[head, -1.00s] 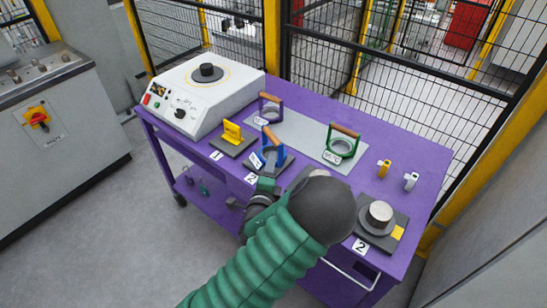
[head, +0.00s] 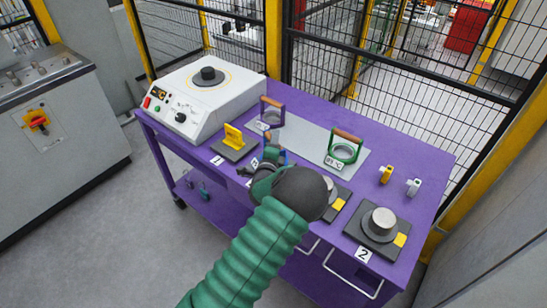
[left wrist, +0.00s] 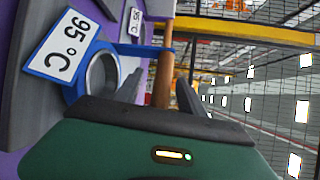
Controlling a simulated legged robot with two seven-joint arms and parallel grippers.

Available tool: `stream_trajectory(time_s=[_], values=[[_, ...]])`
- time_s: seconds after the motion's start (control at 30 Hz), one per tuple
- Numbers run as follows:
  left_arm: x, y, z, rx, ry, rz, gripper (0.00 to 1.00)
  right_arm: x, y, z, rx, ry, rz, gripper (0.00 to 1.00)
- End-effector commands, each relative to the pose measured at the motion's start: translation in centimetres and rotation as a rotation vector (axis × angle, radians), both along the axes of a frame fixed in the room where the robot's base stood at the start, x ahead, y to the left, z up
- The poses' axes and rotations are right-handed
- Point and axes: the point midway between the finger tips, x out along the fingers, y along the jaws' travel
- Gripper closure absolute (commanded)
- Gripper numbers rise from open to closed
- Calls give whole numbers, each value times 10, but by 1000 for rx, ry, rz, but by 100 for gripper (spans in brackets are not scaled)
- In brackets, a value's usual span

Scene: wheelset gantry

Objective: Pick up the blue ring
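The blue ring (left wrist: 72,58) shows in the left wrist view with a white "95 °C" label and an upright wooden-coloured handle (left wrist: 163,75). In the head view only a small bit of the blue ring (head: 286,157) shows; my gripper hides the rest. My left gripper (head: 266,164) is at the ring on the table's front side. In the left wrist view the two dark fingers of my left gripper (left wrist: 160,92) stand apart, with the handle between them and gaps visible on both sides. My right gripper is not in view.
A purple ring (head: 270,112) and a green ring (head: 344,150) stand behind on a grey plate (head: 305,132). A white heater (head: 205,95) is at the left of the purple table (head: 405,135). A yellow part (head: 233,137) and a grey cylinder (head: 382,222) on pads flank my arm.

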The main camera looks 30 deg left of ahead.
Motion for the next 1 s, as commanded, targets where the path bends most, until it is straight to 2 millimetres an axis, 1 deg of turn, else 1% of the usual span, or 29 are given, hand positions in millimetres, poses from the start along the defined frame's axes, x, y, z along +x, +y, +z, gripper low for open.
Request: stream_trajectory(time_s=[0.03, 0.3, 0.37, 1.0], values=[[0, 0, 0, 0, 0, 0, 58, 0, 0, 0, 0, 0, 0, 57], [0, 0, 0, 0, 1, 0, 94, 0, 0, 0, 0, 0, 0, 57], [0, -1, -1, -1, 1, -1, 100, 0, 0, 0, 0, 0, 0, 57], [0, -2, -3, -2, 6, -2, 100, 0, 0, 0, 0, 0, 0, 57]])
